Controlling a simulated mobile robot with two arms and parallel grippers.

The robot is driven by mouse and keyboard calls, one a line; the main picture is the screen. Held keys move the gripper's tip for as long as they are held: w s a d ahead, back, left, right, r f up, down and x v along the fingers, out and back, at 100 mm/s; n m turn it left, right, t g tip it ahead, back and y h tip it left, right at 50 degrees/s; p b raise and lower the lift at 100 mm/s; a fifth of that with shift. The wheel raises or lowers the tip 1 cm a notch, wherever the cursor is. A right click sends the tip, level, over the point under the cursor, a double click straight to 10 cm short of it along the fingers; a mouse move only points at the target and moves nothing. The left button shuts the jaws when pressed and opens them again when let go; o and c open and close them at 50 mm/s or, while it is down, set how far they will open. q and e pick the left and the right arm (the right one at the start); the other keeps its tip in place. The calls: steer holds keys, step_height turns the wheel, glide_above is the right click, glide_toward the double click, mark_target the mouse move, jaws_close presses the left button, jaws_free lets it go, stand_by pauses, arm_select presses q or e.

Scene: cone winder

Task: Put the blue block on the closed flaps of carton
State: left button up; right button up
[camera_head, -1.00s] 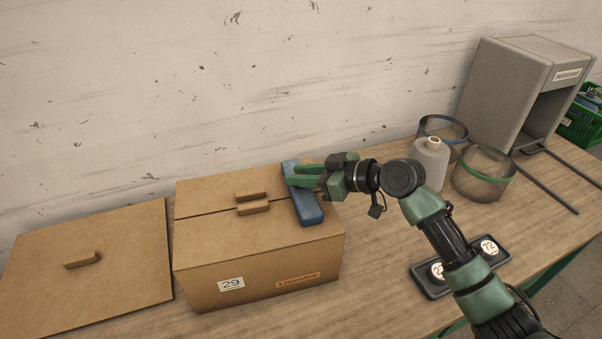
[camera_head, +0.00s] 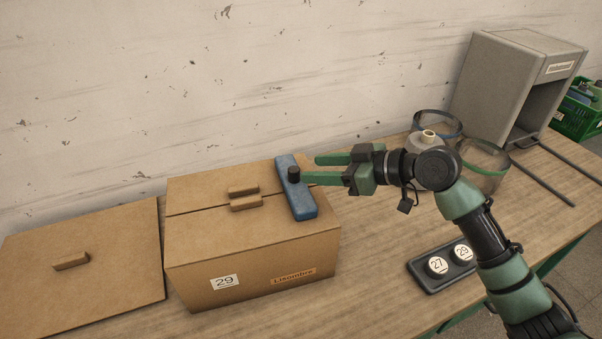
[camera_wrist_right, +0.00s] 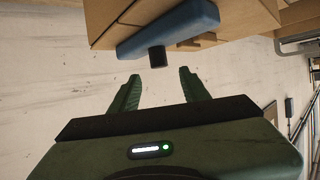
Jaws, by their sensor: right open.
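The blue block (camera_head: 296,191), a long bar with a black knob (camera_head: 294,173) on top, lies across the closed flaps of the carton (camera_head: 215,250), near the right edge of its top. The carton carries a "29" label. My right gripper (camera_head: 309,169) is open and empty, just right of the knob and apart from the block. In the right wrist view its two fingers (camera_wrist_right: 157,88) are spread, with the blue block (camera_wrist_right: 170,32) and its knob beyond the fingertips. My left gripper is not in view.
A flat cardboard panel with a small handle (camera_head: 100,240) lies left of the carton. To the right are a dark tray with numbered discs (camera_head: 440,268), a yarn cone (camera_head: 424,144), mesh rings (camera_head: 484,165) and a grey housing (camera_head: 505,90). A plain wall stands behind.

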steer(key=b+v, duration=0.1)
steer(key=v, duration=0.4)
steer(key=shift+s+d, duration=0.1)
stand_by(0.3)
